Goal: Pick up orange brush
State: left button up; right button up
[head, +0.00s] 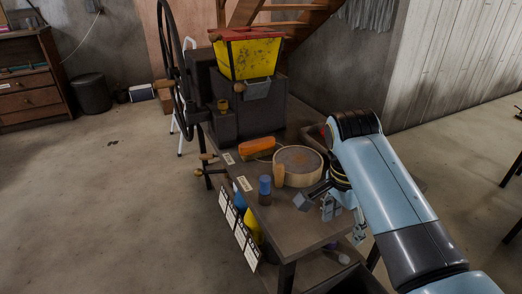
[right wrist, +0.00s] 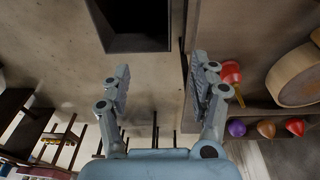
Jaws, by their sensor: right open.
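An orange object (head: 257,145), which looks like the orange brush, lies on the dark table (head: 283,230) behind a round wooden drum-like box (head: 297,166). My right gripper (head: 317,203) is at the right side of the table, in front of and to the right of the orange object and apart from it. In the right wrist view my right gripper (right wrist: 160,90) has its two fingers wide apart with nothing between them. I cannot make out the orange brush in the right wrist view. My left gripper is not in view.
A yellow hopper (head: 250,58) with a red rim stands on a dark box at the table's back. A blue-capped container (head: 265,188) stands near the front. The right wrist view shows a red object (right wrist: 231,72) and several small coloured items beside the round box (right wrist: 296,78).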

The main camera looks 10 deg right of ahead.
aim_at(250, 150)
jog(key=i+j, duration=0.25)
jog(key=i, duration=0.2)
jog(key=i+j, duration=0.25)
jog(key=i, duration=0.25)
jog(key=i+j, duration=0.25)
jog(key=i, duration=0.2)
